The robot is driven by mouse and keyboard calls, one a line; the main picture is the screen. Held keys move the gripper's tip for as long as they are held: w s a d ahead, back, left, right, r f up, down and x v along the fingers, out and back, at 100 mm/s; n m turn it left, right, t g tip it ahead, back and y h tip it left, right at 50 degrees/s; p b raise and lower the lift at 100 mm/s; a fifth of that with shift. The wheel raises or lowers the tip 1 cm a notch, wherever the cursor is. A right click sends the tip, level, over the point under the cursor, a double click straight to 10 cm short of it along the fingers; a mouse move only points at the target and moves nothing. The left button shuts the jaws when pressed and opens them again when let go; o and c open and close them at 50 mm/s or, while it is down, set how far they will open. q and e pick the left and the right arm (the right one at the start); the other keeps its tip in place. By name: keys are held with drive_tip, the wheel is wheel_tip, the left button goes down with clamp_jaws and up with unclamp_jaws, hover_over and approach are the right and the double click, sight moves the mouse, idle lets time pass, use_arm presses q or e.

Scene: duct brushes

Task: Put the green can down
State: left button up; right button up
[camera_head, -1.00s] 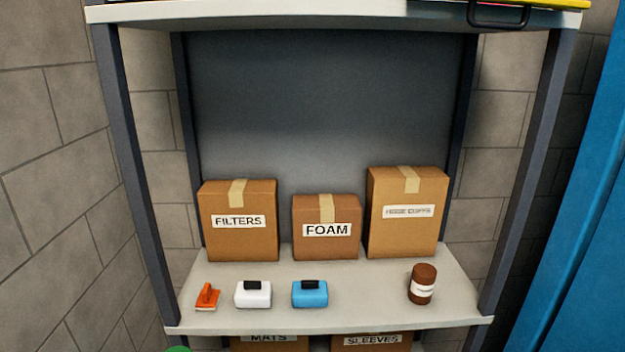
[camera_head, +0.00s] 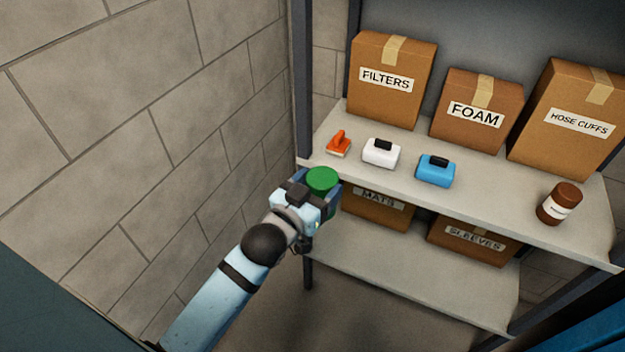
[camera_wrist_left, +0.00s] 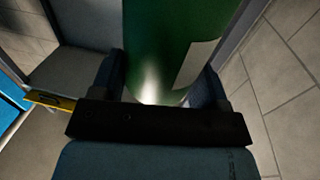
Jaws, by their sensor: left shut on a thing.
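The green can (camera_head: 322,180) is held in my left gripper (camera_head: 318,190), in front of the left end of the middle shelf (camera_head: 490,215). In the head view mostly its round green top shows; the gripper hides much of its side. In the left wrist view the green can (camera_wrist_left: 175,50), with a pale label, stands between the two dark fingers of my left gripper (camera_wrist_left: 165,85), which is shut on it. My right gripper is not in view.
On the middle shelf are an orange brush (camera_head: 339,144), a white block (camera_head: 381,152), a blue block (camera_head: 436,170) and a brown jar (camera_head: 559,203), with boxes behind, including FILTERS (camera_head: 392,95). Bare shelf lies between the blue block and jar. A dark post (camera_head: 301,80) stands left.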

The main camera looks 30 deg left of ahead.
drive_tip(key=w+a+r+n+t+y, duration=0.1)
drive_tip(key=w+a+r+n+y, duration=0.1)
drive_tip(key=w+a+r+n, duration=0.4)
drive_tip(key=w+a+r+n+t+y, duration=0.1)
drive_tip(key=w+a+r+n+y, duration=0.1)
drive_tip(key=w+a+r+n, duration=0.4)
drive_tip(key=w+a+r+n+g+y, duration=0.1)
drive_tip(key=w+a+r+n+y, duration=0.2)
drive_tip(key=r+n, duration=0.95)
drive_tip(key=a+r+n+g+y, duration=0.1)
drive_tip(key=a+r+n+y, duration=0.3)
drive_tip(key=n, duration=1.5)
use_arm(q)
drive_tip(key=w+d+r+m+g+h, duration=0.4)
drive_tip(key=d+r+m+h, duration=0.2)
drive_tip(key=d+r+h, duration=0.3)
drive_tip(key=d+r, duration=0.1)
drive_tip(key=d, duration=0.3)
drive_tip(key=shift+d+r+m, duration=0.3)
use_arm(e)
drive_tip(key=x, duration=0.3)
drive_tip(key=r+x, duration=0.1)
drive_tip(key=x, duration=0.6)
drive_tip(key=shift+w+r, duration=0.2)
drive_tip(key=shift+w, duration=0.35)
use_arm(q)
drive_tip(key=shift+w, duration=0.1)
